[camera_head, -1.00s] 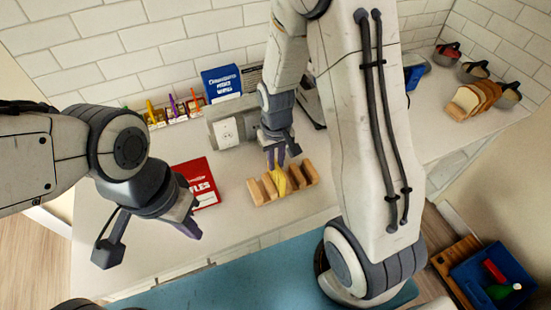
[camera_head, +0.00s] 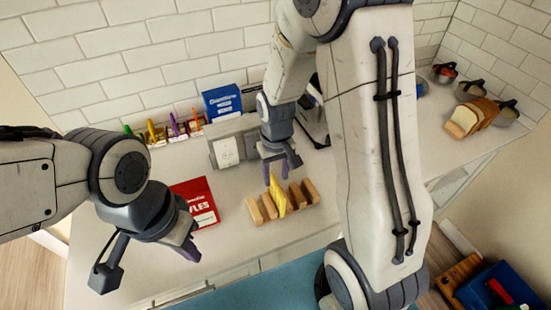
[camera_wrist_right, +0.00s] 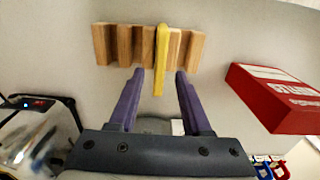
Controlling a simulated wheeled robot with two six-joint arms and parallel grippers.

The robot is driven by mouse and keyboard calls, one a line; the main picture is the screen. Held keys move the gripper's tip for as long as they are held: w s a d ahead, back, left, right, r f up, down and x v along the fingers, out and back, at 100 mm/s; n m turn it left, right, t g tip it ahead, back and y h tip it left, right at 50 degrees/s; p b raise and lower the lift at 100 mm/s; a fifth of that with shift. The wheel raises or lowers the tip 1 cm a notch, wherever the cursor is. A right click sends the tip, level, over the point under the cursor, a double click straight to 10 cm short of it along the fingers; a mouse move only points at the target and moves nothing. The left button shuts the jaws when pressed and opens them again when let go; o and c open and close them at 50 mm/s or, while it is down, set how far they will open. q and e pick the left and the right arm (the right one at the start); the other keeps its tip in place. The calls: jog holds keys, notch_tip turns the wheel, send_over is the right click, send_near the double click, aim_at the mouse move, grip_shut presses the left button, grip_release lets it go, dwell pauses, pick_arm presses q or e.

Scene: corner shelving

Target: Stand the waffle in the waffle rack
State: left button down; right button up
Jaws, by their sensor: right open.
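The yellow waffle (camera_head: 277,195) stands upright on edge in the wooden waffle rack (camera_head: 310,190), between its upright slats. In the right wrist view the waffle (camera_wrist_right: 161,58) shows edge-on in the rack (camera_wrist_right: 124,44), jutting out toward me. My right gripper (camera_head: 281,172) is just above and behind the waffle. Its two purple fingers are apart, with a gap on both sides of the waffle's near end, and they hold nothing in the right wrist view (camera_wrist_right: 159,75). My left gripper (camera_head: 192,243) hangs empty left of the rack, near the counter's front; its finger gap is not clear.
A red box (camera_head: 196,203) lies left of the rack. A grey appliance (camera_head: 229,150), a blue box (camera_head: 221,103) and several small coloured items (camera_head: 174,128) stand at the wall. Sliced bread (camera_head: 470,118) and metal bowls are far right. Counter in front of the rack is clear.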

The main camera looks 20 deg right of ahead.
notch_tip(320, 180, up, 9)
jog(key=s+a+r+n, duration=0.1)
jog(key=s+a+n, duration=0.2)
jog(key=s+a, duration=0.3)
jog(key=s+a+r+n+y, duration=0.1)
jog(key=s+a+n, duration=0.2)
jog(key=s, duration=0.9)
jog(key=a, duration=0.3)
jog(key=shift+s+a+r+n+b, duration=0.25)
jog(key=shift+a+r+n+b, duration=0.05)
jog(key=shift+r+n+b, duration=0.1)
